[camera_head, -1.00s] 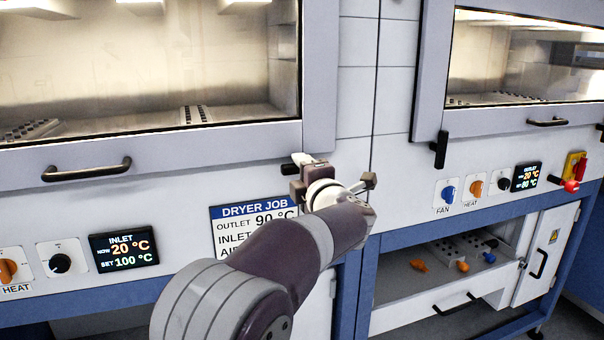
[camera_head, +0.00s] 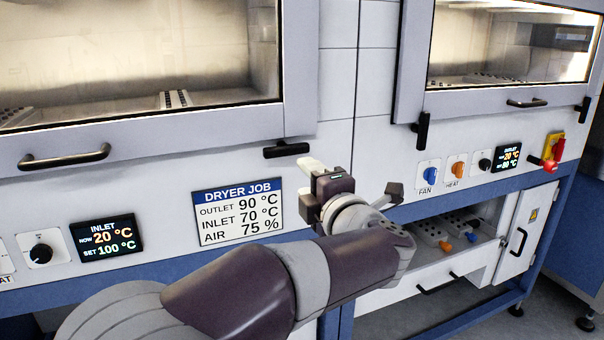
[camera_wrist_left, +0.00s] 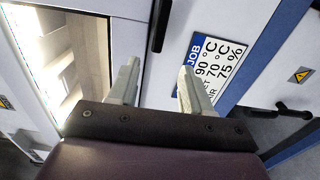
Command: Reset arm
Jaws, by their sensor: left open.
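My left arm comes in from the bottom left of the head view. Its gripper (camera_head: 312,168) is in front of the white panel, just right of the DRYER JOB sign (camera_head: 238,209). In the left wrist view my left gripper (camera_wrist_left: 157,88) shows two pale fingers spread apart with nothing between them. The sign also shows there (camera_wrist_left: 218,70), partly behind the right finger. My right gripper is not in view.
Two dryer windows with handles (camera_head: 64,157) (camera_head: 527,103) are above. A black latch (camera_head: 286,149) is near my gripper. Fan and heat knobs (camera_head: 429,172) (camera_head: 457,170), displays (camera_head: 106,237) and a red switch (camera_head: 552,160) line the panel. An open drawer (camera_head: 455,270) is low right.

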